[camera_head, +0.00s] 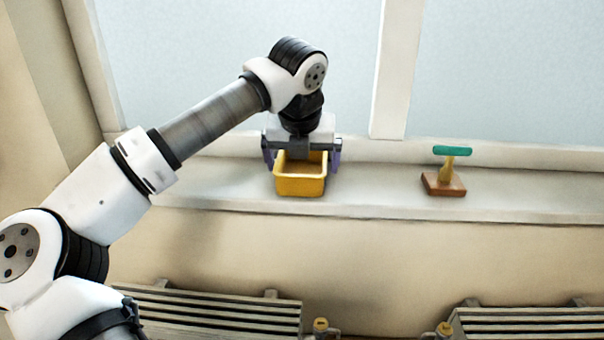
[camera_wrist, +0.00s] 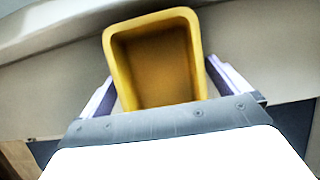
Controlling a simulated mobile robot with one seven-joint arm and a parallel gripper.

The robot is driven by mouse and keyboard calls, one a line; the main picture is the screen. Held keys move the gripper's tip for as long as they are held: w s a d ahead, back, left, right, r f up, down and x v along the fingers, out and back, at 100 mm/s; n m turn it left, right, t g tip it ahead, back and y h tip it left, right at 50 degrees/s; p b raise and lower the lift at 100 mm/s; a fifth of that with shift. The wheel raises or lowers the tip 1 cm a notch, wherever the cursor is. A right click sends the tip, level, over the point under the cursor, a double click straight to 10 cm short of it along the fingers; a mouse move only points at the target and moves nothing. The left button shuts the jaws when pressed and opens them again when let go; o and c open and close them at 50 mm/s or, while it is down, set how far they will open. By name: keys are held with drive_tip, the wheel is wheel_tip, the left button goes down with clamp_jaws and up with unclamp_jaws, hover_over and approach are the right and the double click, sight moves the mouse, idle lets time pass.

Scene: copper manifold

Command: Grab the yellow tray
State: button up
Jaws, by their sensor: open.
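The yellow tray (camera_head: 300,186) sits on the window sill in the head view, upright and with its hollow facing up. My gripper (camera_head: 302,160) is over the tray, with one purple-lined finger beside its left side and the other beside its right side. In the wrist view the tray (camera_wrist: 119,62) lies between the two spread fingers of my gripper (camera_wrist: 162,85), and its inside looks empty. The fingers look open, and a small gap shows between the right finger and the tray. Whether the left finger touches the tray I cannot tell.
The sill (camera_head: 380,191) is narrow, with a window behind it and a drop at its front edge. A stand with a brown base (camera_head: 443,185) and a green top (camera_head: 452,151) is to the right. Slatted radiators (camera_head: 210,312) are below. The sill between tray and stand is clear.

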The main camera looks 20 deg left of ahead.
drive_tip(key=shift+c, duration=0.3)
drive_tip(key=c, duration=1)
drive_tip(key=shift+o, duration=0.2)
drive_tip(key=shift+r, duration=0.1)
